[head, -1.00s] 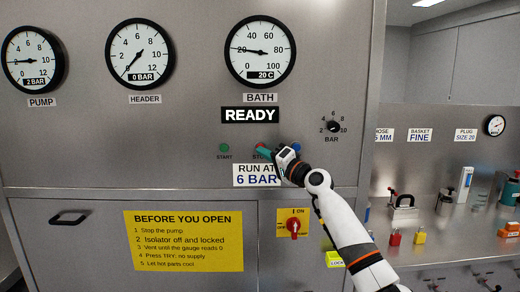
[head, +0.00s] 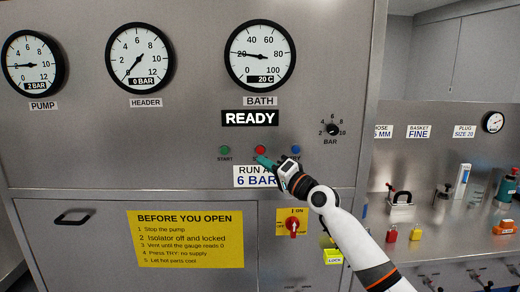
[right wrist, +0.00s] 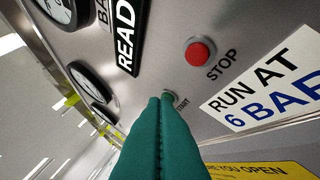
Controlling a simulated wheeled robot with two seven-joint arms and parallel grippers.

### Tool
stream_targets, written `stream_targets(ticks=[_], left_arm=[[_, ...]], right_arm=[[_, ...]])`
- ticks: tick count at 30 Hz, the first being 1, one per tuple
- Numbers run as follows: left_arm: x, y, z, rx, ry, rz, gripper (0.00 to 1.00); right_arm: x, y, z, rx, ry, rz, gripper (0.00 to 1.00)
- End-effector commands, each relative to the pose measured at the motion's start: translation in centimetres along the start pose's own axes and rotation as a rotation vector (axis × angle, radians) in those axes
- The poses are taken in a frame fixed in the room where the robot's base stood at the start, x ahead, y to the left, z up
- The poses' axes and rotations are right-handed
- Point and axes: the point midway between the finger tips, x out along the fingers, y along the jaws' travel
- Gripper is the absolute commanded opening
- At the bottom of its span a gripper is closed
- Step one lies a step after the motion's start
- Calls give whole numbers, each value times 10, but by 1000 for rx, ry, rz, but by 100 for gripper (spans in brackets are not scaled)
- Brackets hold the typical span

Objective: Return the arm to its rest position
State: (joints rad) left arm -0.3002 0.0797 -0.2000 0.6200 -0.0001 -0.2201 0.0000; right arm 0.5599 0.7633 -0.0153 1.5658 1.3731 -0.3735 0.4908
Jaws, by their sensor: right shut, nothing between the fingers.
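My right gripper (head: 264,161) is in front of the control panel (head: 180,160), just below the red STOP button (head: 260,149). Its teal fingers are shut together and empty; in the right wrist view the closed fingers (right wrist: 160,125) point toward the START button, which they partly cover. The STOP button (right wrist: 199,52) shows clear of the fingers there. In the head view the green START button (head: 224,150) is left of the gripper and the blue TRY button (head: 296,150) is to its right. My left gripper is not in view.
The READY sign (head: 249,118) is above the buttons. A pressure knob (head: 332,129) and a red isolator switch (head: 292,225) stick out of the panel. At right, a steel bench (head: 440,240) holds padlocks, a clamp and bottles. The space before the panel's left side is clear.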

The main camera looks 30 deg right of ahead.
Motion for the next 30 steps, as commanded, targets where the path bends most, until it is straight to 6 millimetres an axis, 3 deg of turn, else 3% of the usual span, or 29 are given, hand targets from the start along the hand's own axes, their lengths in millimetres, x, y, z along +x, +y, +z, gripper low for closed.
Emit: stream_targets(ticks=[20, 23, 25, 30], left_arm=[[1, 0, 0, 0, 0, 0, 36], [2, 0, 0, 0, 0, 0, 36], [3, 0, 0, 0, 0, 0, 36], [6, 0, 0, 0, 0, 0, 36]], right_arm=[[0, -4, -2, -1, 1, -6, 0], [-1, -28, -12, -12, 5, -48, 0], [-4, -60, -28, -29, 14, -104, 0], [-27, -168, -87, -110, 66, -301, 0]])
